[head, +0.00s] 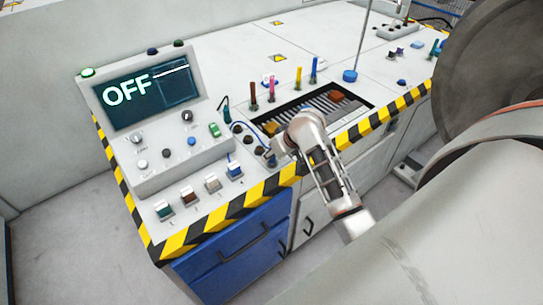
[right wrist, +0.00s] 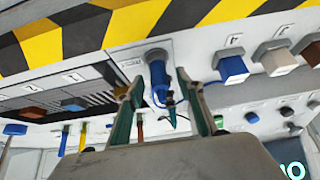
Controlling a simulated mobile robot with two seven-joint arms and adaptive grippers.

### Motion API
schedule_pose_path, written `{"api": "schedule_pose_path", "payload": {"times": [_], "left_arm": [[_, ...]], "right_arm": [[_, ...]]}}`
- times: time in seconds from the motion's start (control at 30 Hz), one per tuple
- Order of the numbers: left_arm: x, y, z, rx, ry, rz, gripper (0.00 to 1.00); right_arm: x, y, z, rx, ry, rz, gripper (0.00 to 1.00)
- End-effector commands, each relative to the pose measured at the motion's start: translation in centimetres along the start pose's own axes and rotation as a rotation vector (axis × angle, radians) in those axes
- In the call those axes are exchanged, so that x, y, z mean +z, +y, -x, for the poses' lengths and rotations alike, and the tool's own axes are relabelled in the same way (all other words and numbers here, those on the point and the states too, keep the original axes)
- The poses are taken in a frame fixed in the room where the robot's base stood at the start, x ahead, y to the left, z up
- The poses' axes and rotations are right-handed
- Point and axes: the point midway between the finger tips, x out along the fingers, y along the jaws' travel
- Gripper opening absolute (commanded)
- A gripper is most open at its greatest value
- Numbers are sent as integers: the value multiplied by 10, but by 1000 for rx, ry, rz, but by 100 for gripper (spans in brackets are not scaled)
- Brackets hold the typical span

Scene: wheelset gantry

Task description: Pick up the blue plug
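The blue plug (right wrist: 158,78) stands at the panel's front edge in the right wrist view, with a thin blue cable beside it. My right gripper (right wrist: 160,88) is open, with one green finger on each side of the plug. Gaps show between the fingers and the plug, so it is not gripped. In the head view my right gripper (head: 274,150) reaches down to the console between the row of switches and the recessed tray. There the gripper and arm hide most of the plug. My left gripper is not in view.
Coloured square switches (head: 212,182) line the console's front, left of the gripper. A control box with an OFF screen (head: 150,90) stands behind them. A recessed tray (head: 366,104) and upright coloured handles (head: 298,76) are close by. A large grey cylinder (head: 440,225) fills the right foreground.

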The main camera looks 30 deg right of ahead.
Motion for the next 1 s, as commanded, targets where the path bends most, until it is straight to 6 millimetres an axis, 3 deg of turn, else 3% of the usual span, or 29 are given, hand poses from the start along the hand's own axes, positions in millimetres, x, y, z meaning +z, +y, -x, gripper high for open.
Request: {"api": "schedule_pose_path", "payload": {"times": [0.13,0.37,0.4,0.53,1.0], "left_arm": [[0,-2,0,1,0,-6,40],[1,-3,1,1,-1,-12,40],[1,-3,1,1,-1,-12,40],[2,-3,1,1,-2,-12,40],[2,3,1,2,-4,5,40]], "right_arm": [[0,1,-13,2,0,1,37],[0,1,-15,2,1,1,37],[0,1,-15,2,1,1,34],[0,1,-14,2,1,1,0],[-3,1,-10,2,2,1,0]]}}
